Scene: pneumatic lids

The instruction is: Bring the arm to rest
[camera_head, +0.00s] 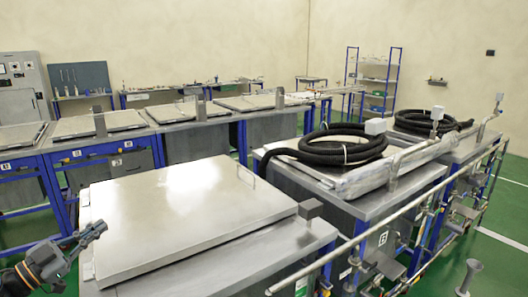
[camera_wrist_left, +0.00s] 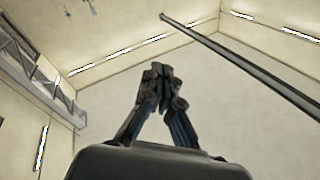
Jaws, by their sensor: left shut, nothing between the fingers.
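My left gripper (camera_head: 91,233) comes in at the lower left of the head view, beside the left edge of the near metal lid (camera_head: 185,205). The gripper appears clear of the lid. In the left wrist view its fingers (camera_wrist_left: 160,72) are brought together with nothing between them, and they point up toward the walls and ceiling. My right gripper is in neither view.
The lid lies on a steel tank with a small grey box (camera_head: 310,209) at its corner. Black hoses (camera_head: 335,145) lie coiled on the tank behind. A metal pipe rail (camera_head: 360,242) runs along the right. Green floor (camera_head: 505,215) is open at far right.

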